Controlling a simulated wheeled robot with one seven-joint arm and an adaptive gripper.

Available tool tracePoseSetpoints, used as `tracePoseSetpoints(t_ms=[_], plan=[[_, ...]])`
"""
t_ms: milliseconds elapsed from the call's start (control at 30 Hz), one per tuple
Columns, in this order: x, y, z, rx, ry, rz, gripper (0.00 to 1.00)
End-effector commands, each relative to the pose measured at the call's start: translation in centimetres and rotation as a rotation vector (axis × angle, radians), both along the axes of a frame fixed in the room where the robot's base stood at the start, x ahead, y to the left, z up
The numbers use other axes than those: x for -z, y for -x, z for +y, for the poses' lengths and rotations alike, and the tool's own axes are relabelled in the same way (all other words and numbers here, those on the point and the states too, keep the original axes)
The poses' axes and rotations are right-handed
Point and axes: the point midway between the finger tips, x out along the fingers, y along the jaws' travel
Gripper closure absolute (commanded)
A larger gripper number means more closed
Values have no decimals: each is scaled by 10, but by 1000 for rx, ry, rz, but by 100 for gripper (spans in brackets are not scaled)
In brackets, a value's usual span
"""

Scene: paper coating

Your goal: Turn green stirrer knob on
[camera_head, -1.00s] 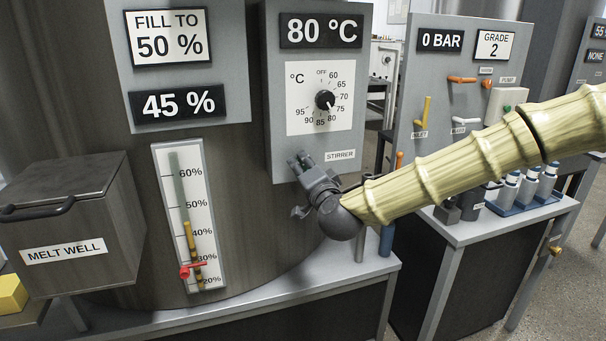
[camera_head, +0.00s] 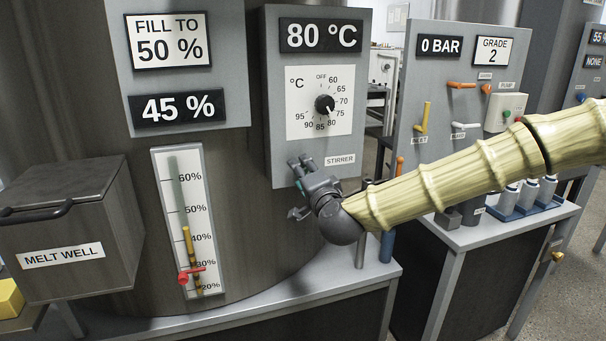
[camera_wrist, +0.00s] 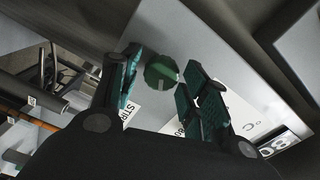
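The green stirrer knob (camera_wrist: 161,71) shows in the wrist view as a round dark green knob on the grey panel face, with the gripper's teal-padded fingers on either side of it. My gripper (camera_wrist: 165,66) is open, and gaps show between the fingers and the knob. In the head view my gripper (camera_head: 301,164) is at the lower part of the grey temperature panel (camera_head: 274,120), left of the STIRRER label (camera_head: 340,160). The knob is hidden behind the gripper in the head view.
Above the gripper is the black temperature dial (camera_head: 324,103), below an 80 °C display (camera_head: 320,35). A level gauge (camera_head: 187,218) with a red lever and the melt well box (camera_head: 68,225) stand left. Upright rods (camera_head: 387,246) stand on the bench under my arm.

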Motion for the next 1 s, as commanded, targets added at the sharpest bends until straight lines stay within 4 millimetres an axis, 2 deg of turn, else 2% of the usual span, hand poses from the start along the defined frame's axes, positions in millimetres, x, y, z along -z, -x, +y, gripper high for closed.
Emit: tracePoseSetpoints(t_ms=[333, 467, 567, 1000], plan=[[-1, 1, 1, -2, 0, -2, 44], [-2, 7, -2, -1, 0, -3, 44], [-2, 18, -6, -2, 0, -3, 44], [-1, 91, -29, -2, 0, -2, 44]])
